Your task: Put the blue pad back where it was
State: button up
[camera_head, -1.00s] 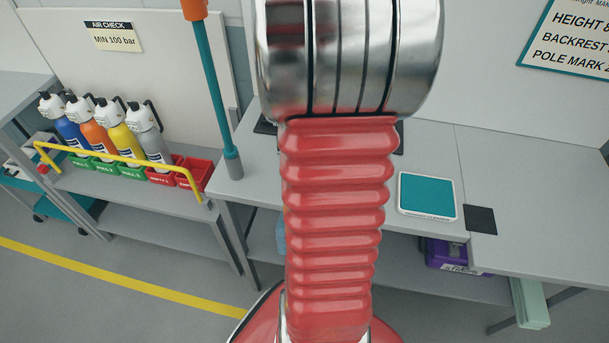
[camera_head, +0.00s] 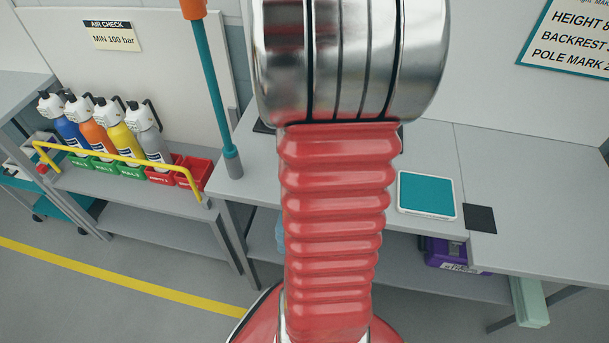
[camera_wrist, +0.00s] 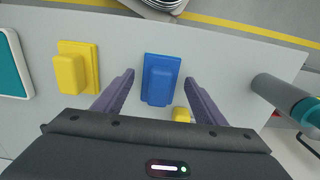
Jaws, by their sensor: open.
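In the wrist view, the blue pad (camera_wrist: 160,82) is a raised block on a flat base, lying on the grey bench top. My gripper (camera_wrist: 158,79) is open, with one purple finger on each side of the blue pad. Gaps show between the fingers and the pad, and I cannot tell the height between them. In the head view, my red and silver arm hides the blue pad and my gripper.
A yellow pad (camera_wrist: 76,68) lies left of the blue one. A small yellow piece (camera_wrist: 181,114) sits close by it. A teal panel (camera_head: 427,194) and black square (camera_head: 481,219) lie on the bench. A teal post (camera_head: 213,90) rises at its left.

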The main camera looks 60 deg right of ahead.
notch_tip(320, 180, up, 11)
dwell(0.4)
jog(key=shift+f, duration=0.1)
dwell(0.5)
jog(key=w+a+r+n+t+h, duration=0.1)
jog(key=w+a+r+n, duration=0.15)
jog(key=a, duration=0.45)
jog(key=w+a+r+n+t, duration=0.1)
jog(key=w+a+r+n, duration=0.2)
jog(key=a, duration=0.5)
jog(key=s+a+r+n+t+y, duration=0.1)
jog(key=a+n, duration=0.7)
jog(key=a, duration=0.8)
jog(key=s+t, duration=0.1)
jog(key=t, duration=0.1)
jog(key=shift+s+r+t, duration=0.15)
jog(key=shift+t, duration=0.15)
jog(key=shift+c, duration=0.4)
